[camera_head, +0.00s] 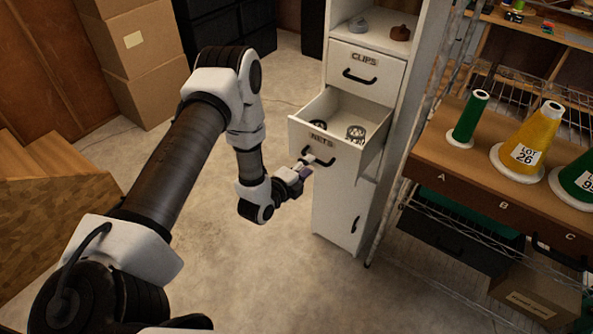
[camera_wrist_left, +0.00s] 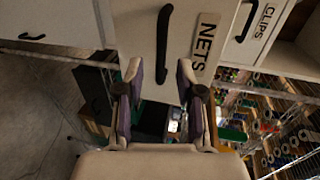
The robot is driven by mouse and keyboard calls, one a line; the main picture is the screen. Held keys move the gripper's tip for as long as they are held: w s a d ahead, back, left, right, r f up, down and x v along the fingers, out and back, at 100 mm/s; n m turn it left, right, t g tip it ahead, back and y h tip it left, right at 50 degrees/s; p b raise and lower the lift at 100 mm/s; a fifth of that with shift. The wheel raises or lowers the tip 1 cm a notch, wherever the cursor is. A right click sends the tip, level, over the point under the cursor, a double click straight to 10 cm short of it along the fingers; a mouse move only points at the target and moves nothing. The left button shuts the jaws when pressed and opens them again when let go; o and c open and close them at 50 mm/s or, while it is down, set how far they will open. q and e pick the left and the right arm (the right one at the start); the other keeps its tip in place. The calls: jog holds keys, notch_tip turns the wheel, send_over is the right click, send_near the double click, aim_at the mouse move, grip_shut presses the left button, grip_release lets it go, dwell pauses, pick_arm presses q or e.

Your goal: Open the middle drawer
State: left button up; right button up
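The middle drawer (camera_head: 325,147), labelled NETS, is pulled out of the white cabinet and its inside shows. Its black handle (camera_head: 319,157) is on the front face; in the left wrist view the handle (camera_wrist_left: 162,45) lies ahead of the fingertips, between their lines. My left gripper (camera_head: 301,170) is close in front of the handle. Whether a fingertip touches the handle is hard to tell. My right gripper is not in view.
The CLIPS drawer (camera_head: 366,73) above is shut, and a lower cabinet door (camera_head: 341,212) is shut. Small round items (camera_head: 356,132) lie in the open drawer. A wooden shelf with thread cones (camera_head: 530,140) stands at right. Cardboard boxes (camera_head: 140,50) stand behind my arm. Floor in front is clear.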

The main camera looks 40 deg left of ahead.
pick_arm(q)
jog(key=v, duration=0.7)
jog(key=s+d+f+n+g+h, duration=0.1)
jog(key=s+d+f+g+h, duration=0.1)
jog(key=s+d+f+g, duration=0.7)
jog(key=s+f+n+g+y, duration=0.1)
jog(key=s+f+n+g, duration=0.1)
jog(key=s+n, duration=0.6)
jog(key=s+d+f+n+g+y, duration=0.1)
jog(key=s+n+g, duration=0.3)
jog(key=s+n, duration=0.5)
jog(key=shift+d+f+g, duration=0.25)
jog(key=shift+f+g, duration=0.05)
jog(key=shift+f, duration=0.45)
